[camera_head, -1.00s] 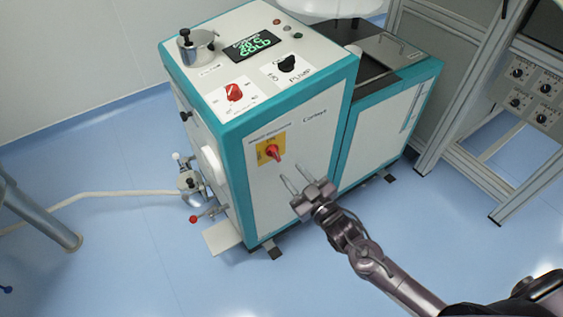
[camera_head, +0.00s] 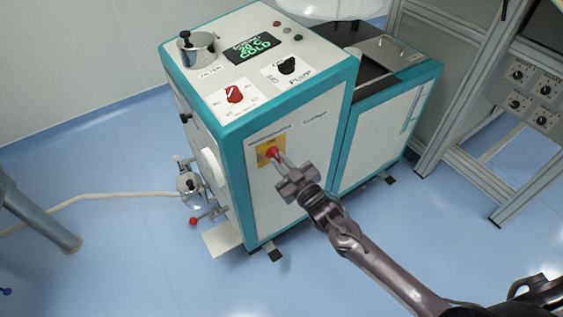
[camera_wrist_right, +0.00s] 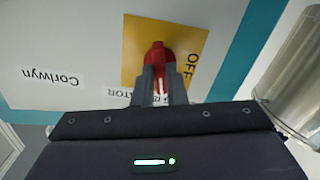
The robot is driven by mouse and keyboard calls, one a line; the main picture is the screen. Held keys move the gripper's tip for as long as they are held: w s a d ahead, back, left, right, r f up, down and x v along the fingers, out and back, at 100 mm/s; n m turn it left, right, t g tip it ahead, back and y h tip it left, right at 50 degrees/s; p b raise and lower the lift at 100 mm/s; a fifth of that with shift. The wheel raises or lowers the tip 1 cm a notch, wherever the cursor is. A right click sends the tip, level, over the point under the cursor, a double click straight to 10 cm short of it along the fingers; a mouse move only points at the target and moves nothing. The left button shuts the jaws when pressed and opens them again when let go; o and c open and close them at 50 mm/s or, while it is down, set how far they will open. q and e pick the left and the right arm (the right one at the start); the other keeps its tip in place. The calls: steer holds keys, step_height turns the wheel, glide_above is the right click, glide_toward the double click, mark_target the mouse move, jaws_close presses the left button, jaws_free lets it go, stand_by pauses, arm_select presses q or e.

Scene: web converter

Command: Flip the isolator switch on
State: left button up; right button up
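The isolator switch (camera_head: 271,152) is a red rotary handle on a yellow plate (camera_head: 262,159) on the white front panel of the teal-edged machine (camera_head: 275,205). In the right wrist view the red handle (camera_wrist_right: 158,56) shows on its yellow plate (camera_wrist_right: 185,38), with the word OFF beside it. My right gripper (camera_head: 281,157) is at the switch. Its two fingers (camera_wrist_right: 159,80) are close together, one on each side of the red handle, and look shut on it. They hide part of the handle. My left gripper is in neither view.
The machine's top carries a red knob (camera_head: 234,94), a black pump knob (camera_head: 287,65) and a lit display (camera_head: 250,46). A metal frame with a knob panel (camera_head: 531,98) stands at the right. The blue floor in front is clear.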

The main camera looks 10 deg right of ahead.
steer(key=shift+r+m+p, duration=0.1)
steer(key=shift+m+p, duration=0.2)
jaws_close()
steer(key=shift+m+p, duration=0.5)
steer(key=shift+m, duration=0.8)
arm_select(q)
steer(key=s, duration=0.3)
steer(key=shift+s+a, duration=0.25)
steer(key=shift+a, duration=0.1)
arm_select(e)
steer(key=o, duration=0.7)
jaws_free()
